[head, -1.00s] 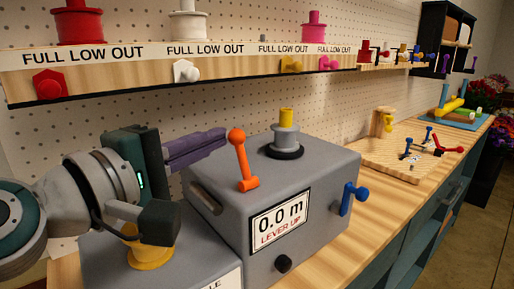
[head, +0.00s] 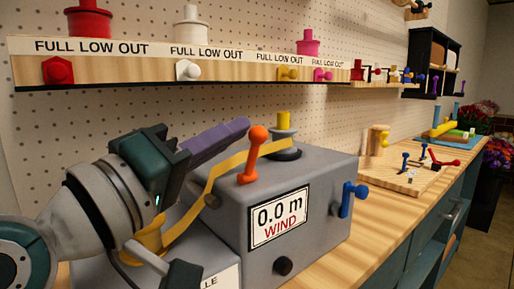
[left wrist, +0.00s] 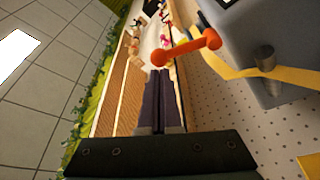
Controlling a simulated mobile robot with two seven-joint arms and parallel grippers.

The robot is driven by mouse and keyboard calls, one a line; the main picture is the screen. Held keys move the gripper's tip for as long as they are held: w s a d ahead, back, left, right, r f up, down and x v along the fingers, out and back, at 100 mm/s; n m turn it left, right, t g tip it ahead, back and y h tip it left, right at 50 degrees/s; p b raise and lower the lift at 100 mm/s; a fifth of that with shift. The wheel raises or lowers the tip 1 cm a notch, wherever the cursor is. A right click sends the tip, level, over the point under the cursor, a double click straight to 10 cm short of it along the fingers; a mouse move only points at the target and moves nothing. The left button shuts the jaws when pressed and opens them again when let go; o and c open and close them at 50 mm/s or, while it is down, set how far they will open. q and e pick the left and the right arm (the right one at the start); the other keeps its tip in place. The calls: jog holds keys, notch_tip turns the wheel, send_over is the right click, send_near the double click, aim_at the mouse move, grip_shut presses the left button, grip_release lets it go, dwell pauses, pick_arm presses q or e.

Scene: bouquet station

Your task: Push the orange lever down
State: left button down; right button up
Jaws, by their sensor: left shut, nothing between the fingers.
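The orange lever (head: 252,155) stands on top of the grey machine (head: 315,170), its ball end up and leaning slightly right. The machine's display (head: 279,217) reads "0.0 m" and "WIND". My left gripper (head: 245,124) is shut and empty, its purple fingers pointing at the lever's ball from the left. In the left wrist view the fingertips (left wrist: 159,76) are right by the orange ball (left wrist: 163,59); I cannot tell whether they touch. My right gripper is not in view.
A shelf (head: 150,75) with coloured spools hangs above. The wooden bench (head: 395,205) is clear just right of the machine.

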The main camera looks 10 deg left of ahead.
pick_arm(q)
jog(key=s+a+f+m+b, duration=0.1)
jog(key=s+a+f, duration=0.1)
jog(key=s, duration=0.7)
jog(key=shift+a+f, duration=0.15)
jog(key=shift+a, duration=0.6)
